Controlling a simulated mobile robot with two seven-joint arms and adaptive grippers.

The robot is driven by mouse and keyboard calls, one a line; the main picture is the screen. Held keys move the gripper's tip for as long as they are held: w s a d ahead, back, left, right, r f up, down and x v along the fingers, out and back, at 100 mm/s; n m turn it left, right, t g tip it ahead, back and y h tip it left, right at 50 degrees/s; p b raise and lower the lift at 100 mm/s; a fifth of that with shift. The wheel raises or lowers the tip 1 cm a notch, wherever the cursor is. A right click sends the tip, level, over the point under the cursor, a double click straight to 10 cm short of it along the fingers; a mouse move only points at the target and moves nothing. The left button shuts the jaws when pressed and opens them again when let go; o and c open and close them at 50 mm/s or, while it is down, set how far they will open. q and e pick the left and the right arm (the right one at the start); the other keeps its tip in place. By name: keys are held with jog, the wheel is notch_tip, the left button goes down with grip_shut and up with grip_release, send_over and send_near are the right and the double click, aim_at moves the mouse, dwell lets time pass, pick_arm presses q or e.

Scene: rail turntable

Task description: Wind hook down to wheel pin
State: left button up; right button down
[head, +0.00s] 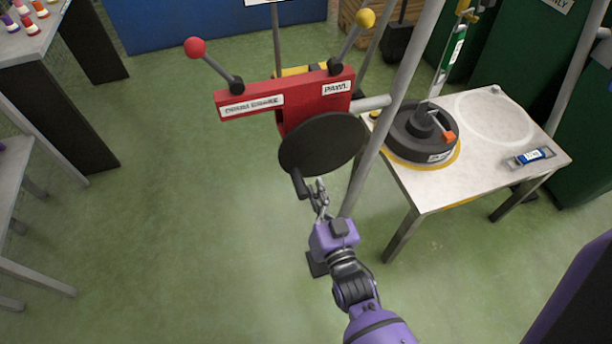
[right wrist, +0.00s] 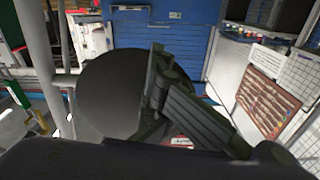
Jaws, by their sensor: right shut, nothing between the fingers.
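The red winch box (head: 300,100) has labels reading roughly "drum brake" and "pawl", a red-knobbed lever (head: 215,65) and a yellow-knobbed lever (head: 350,35). Its black crank disc (head: 322,143) has a short dark handle (head: 299,184). My right gripper (head: 318,192) is shut and empty, close beside this handle; contact is unclear. The disc also fills the middle left of the right wrist view (right wrist: 108,98), behind the fingers. A black wheel (head: 420,145) lies on the table with an upright central hub (head: 423,117). I cannot clearly make out the hook. My left gripper is out of view.
The light table (head: 480,180) holds a small blue-and-white device (head: 530,156). A green-and-white upright piece (head: 452,48) shows above the wheel. A grey post (head: 390,110) stands between winch and table. Benches are at the left; the green floor (head: 200,230) between is clear.

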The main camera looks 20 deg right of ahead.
jog(key=shift+a+r+p, duration=0.4)
jog(key=shift+a+r, duration=0.05)
jog(key=shift+a, duration=0.05)
jog(key=shift+a+r, duration=0.15)
jog(key=shift+r, duration=0.05)
